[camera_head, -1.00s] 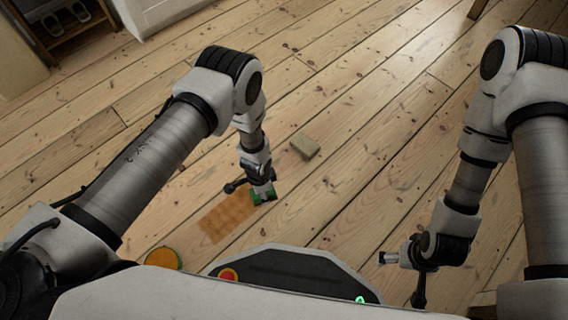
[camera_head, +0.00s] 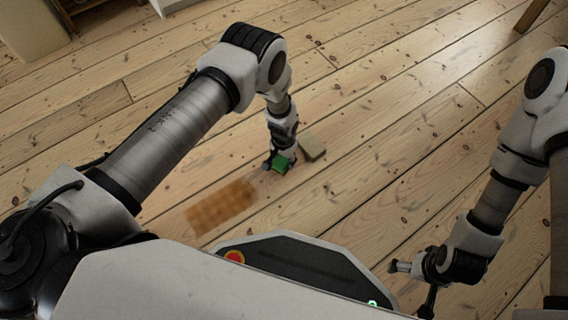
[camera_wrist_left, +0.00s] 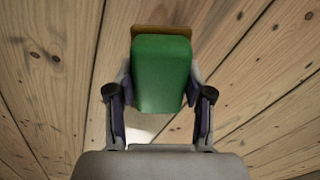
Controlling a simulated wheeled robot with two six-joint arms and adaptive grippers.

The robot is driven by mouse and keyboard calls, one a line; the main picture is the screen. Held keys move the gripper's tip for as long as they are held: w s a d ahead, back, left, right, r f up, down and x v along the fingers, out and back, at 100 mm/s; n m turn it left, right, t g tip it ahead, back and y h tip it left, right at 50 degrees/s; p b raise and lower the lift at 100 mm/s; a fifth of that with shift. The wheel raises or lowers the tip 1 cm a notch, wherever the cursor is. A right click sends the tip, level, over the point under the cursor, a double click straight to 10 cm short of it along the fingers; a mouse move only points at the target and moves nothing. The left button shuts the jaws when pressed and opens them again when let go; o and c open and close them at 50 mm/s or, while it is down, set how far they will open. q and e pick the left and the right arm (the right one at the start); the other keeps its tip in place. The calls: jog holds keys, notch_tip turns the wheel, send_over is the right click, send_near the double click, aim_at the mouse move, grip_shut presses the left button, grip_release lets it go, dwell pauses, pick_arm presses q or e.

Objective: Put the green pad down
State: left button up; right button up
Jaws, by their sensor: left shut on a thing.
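The green pad (camera_head: 281,165) is in my left gripper (camera_head: 276,160), low over the floorboards in the head view. In the left wrist view the pad (camera_wrist_left: 160,74) fills the space between the two fingers of my left gripper (camera_wrist_left: 159,92), which are shut on its sides. A thin tan-brown edge shows at the pad's far end. I cannot tell whether the pad touches the floor. My right gripper (camera_head: 398,267) is at the lower right, away from the pad; its jaw state is unclear.
An orange-brown patch (camera_head: 222,206) marks the boards to the lower left. The floor between the block and my right arm is clear. A wooden leg (camera_head: 531,14) stands at the top right.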

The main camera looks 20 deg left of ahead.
aim_at(284, 163)
pick_arm(q)
jog(key=f+b, duration=0.1)
jog(key=f, duration=0.1)
jog(key=f+b, duration=0.2)
jog(key=shift+w, duration=0.2)
jog(key=shift+r+p, duration=0.3)
jog(key=shift+c, duration=0.5)
jog(key=shift+f, duration=0.25)
jog(key=o, duration=1.2)
jog(key=shift+r, duration=0.1)
notch_tip(284, 163, up, 12)
jog(key=p, duration=0.7)
jog(key=shift+r, duration=0.2)
jog(key=shift+s, duration=0.1)
